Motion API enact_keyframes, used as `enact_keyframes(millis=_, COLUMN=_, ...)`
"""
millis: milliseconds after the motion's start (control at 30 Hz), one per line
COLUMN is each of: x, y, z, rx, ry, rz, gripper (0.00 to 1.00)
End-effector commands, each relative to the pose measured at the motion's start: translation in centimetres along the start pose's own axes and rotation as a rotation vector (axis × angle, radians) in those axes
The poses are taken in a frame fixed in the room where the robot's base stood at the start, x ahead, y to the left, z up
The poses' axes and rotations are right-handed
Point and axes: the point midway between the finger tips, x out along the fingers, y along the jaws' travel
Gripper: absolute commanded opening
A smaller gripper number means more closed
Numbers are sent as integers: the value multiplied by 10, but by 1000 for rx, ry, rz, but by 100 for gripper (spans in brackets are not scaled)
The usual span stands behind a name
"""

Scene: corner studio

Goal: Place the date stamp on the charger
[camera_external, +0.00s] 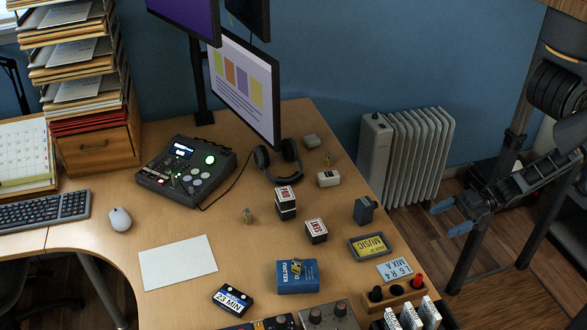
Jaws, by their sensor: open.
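My gripper (451,218) is open and empty, with blue fingertips apart. It hangs right of the desk's edge, in front of the wooden floor, away from all desk objects. No object is clearly readable as the date stamp or the charger. Candidates are a small dark blue upright block (364,211) near the right edge, a pale small box (328,179) behind it, and a flat grey-green block (311,141) at the back. Two stamp-like blocks with red-and-white labels stand mid-desk: a taller one (286,203) and a shorter one (316,231). Nothing visible rests on the pale box.
A monitor (245,90), headphones (278,160) and a control deck (183,170) occupy the back. A blue box (297,277), yellow-labelled case (370,246), label card (394,270) and cassette (231,300) lie in front. A white radiator (415,155) stands beyond the desk.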

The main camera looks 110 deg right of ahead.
Motion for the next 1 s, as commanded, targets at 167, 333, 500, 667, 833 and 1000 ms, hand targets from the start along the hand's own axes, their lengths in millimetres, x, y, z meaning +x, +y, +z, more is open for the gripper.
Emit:
enact_keyframes(millis=167, x=38, y=90, z=47, rx=-38, ry=97, rz=-33, gripper=79)
enact_keyframes(millis=333, x=68, y=161, z=73, rx=0, ry=163, rz=-58, gripper=79)
enact_keyframes(millis=500, x=83, y=196, z=87, rx=58, ry=194, rz=-73, gripper=79)
enact_keyframes(millis=667, x=90, y=203, z=96, rx=79, ry=186, rz=-91, gripper=79)
enact_keyframes(millis=833, x=100, y=202, z=96, rx=77, ry=179, rz=-96, gripper=79)
enact_keyframes(millis=1000, x=115, y=200, z=93, rx=76, ry=181, rz=-96, gripper=79)
